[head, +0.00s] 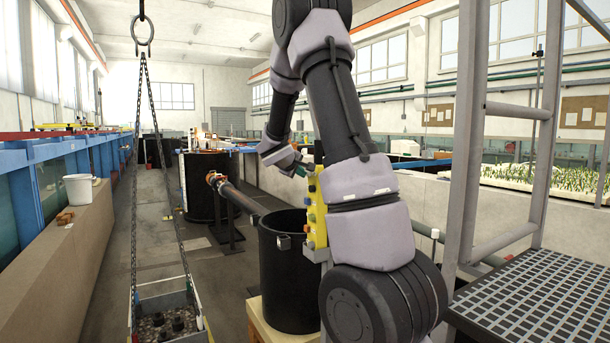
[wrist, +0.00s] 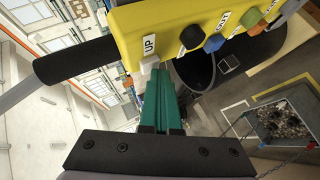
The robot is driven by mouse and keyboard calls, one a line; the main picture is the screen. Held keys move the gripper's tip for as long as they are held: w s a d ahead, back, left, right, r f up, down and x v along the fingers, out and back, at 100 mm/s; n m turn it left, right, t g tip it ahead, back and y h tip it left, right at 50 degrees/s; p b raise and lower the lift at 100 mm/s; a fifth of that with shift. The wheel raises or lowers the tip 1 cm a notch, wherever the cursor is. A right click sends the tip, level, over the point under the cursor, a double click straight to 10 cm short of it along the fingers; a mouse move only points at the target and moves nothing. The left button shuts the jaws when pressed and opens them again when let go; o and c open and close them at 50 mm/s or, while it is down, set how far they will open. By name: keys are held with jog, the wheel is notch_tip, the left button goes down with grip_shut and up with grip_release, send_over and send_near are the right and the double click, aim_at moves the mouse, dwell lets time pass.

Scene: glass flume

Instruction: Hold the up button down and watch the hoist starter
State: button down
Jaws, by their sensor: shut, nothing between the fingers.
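The yellow pendant (head: 316,212) hangs in the middle of the head view, partly hidden behind my arm. In the wrist view the pendant (wrist: 165,20) crosses the top, with a white "UP" label (wrist: 149,44) and a pale button (wrist: 150,63) beside it. My gripper (wrist: 158,74) is shut and empty; its green fingertips are at the pale button and partly overlap it. I cannot tell whether they touch it or press it in. In the head view my gripper (head: 301,170) is beside the pendant, mostly hidden. I cannot make out the hoist starter in either view.
A chain hook (head: 142,38) carries a crate of stones (head: 148,305) at the left. A black tub (head: 285,265) stands below the pendant. A grey ladder frame and grated step (head: 535,300) are close on the right. Open floor (head: 105,255) lies left of the tub.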

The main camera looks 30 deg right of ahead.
jog(key=shift+a, duration=0.1)
dwell(0.7)
jog(key=shift+a, duration=1)
jog(key=shift+s+a, duration=0.15)
jog(key=shift+a, duration=2.35)
